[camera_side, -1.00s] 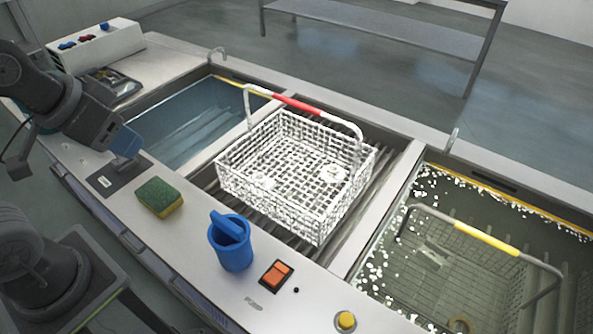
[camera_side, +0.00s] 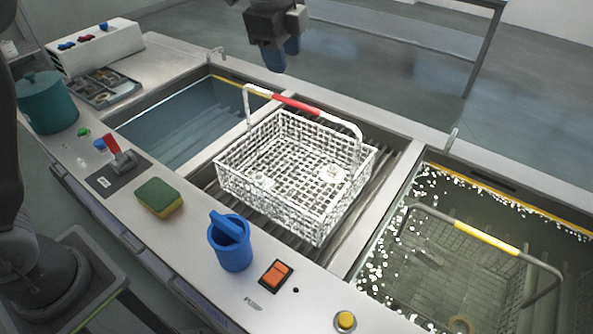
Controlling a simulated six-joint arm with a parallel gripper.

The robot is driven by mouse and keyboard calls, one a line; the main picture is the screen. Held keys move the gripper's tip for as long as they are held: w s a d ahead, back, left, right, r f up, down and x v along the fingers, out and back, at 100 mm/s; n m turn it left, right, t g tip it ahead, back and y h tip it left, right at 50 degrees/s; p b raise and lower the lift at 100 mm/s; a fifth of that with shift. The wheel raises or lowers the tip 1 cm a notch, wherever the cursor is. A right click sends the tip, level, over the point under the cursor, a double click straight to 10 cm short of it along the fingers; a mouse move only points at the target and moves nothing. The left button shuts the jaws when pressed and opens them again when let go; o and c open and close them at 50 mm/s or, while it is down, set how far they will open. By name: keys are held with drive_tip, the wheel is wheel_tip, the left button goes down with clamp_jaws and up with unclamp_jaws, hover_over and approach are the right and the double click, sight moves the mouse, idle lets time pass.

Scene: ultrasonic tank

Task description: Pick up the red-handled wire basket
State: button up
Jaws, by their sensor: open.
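The white wire basket (camera_side: 283,190) sits on the slatted rack between the two tanks. Its handle stands upright at the back, with a red grip (camera_side: 297,104) in the middle. A few small pale parts (camera_side: 333,173) lie inside it. My gripper (camera_side: 282,55) is above and behind the red grip in the picture, pointing down, apart from it and empty. Its blue fingertips show close together from this angle.
A second basket with a yellow grip (camera_side: 486,238) sits in the bubbling tank (camera_side: 410,180) at right. The left tank (camera_side: 185,135) holds still liquid. A blue cup (camera_side: 233,250), sponge (camera_side: 159,198), red lever (camera_side: 112,145) and teal pot (camera_side: 47,102) line the front and left.

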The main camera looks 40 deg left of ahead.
sight(299, 103)
drive_tip(key=shift+m, duration=0.6)
drive_tip(key=x, duration=0.3)
drive_tip(key=w+x, duration=0.1)
drive_tip(key=x, duration=0.2)
drive_tip(key=d+x, duration=0.1)
drive_tip(key=x, duration=0.3)
drive_tip(key=shift+w+d+r, duration=0.1)
drive_tip(key=shift+w+r, duration=0.05)
drive_tip(key=shift+r, duration=0.05)
drive_tip(key=shift+a+x, duration=0.15)
drive_tip(key=shift+x, duration=1.2)
drive_tip(key=shift+a+x, duration=0.15)
drive_tip(key=shift+x, duration=1.2)
clamp_jaws()
drive_tip(key=shift+r, duration=0.2)
